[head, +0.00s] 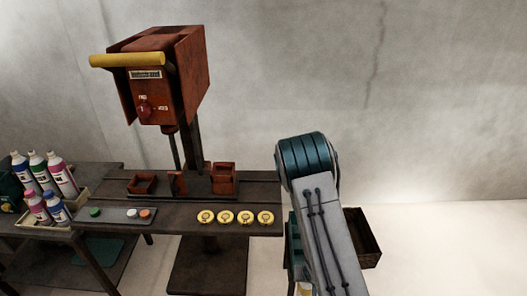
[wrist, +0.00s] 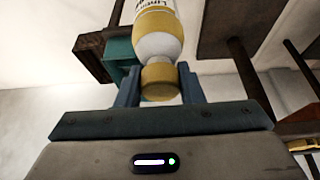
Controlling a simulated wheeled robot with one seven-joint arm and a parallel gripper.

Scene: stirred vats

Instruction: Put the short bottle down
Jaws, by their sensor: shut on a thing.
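In the wrist view my gripper (wrist: 160,94) is shut on a short bottle (wrist: 158,35). The bottle has a yellow cap, a white shoulder, a yellow band and a white label with dark print. The fingers hold it at the cap end, and its far end runs out of the top of the picture. In the head view my own arm covers the gripper; a small yellowish patch low beside the arm may be part of the bottle, but I cannot tell.
Several bottles (head: 50,175) stand at the left. A dark open box (head: 362,238) is right of my arm.

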